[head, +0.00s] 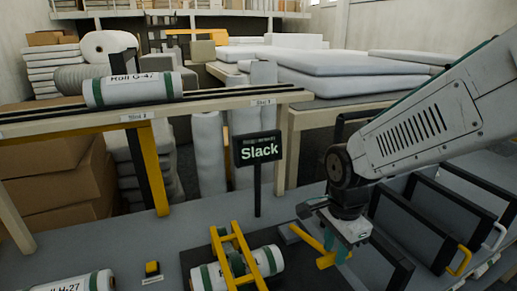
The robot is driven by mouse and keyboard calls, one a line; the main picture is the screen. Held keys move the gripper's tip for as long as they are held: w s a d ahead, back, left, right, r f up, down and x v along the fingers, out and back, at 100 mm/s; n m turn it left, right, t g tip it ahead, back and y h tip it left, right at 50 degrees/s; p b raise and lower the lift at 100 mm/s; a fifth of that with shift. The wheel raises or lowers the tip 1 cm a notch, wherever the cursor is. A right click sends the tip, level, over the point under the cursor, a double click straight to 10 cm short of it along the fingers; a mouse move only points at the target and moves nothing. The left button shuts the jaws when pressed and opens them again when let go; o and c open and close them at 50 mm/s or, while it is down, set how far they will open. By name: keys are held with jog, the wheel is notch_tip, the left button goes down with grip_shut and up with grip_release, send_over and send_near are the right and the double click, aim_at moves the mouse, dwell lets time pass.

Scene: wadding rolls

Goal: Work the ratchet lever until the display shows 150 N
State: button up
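The display (257,149) stands on a dark post behind the work surface and reads "Slack". Below it, a white roll with green bands (268,262) lies under a yellow frame (241,246) on a dark mat. A yellow bar (307,238), which may be the ratchet lever, slants down to the right of the roll, with a wider yellow end. My gripper (341,256) points down at this yellow end, teal fingertips close beside it. Whether the fingers touch or enclose it, and their gap, I cannot tell.
A roll labelled "Roll G-47" (132,89) lies on the raised wooden shelf (215,101). Another roll, H-27 (72,284), is at the lower left. A small yellow block (152,268) sits on the grey surface. Black racks (425,217) with handles stand right of my gripper.

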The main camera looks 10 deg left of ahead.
jog(key=shift+s+d+f, duration=0.15)
jog(key=shift+s+f, duration=0.05)
jog(key=shift+f, duration=0.35)
jog(key=shift+s+d+f, duration=0.1)
jog(key=shift+s+f, duration=0.1)
jog(key=shift+f, duration=0.4)
jog(key=shift+s+d+f, duration=0.15)
jog(key=shift+s+f, duration=0.05)
jog(key=shift+f, duration=0.35)
jog(key=shift+w+a+r, duration=0.3)
jog(key=shift+w+r, duration=0.15)
jog(key=shift+r, duration=1.25)
jog(key=shift+w+a+r, duration=0.3)
jog(key=shift+w+r, duration=0.15)
jog(key=shift+r, duration=1.25)
jog(key=shift+w+a+r, duration=0.3)
jog(key=shift+w+r, duration=0.15)
jog(key=shift+r, duration=1.25)
jog(key=shift+f, duration=0.15)
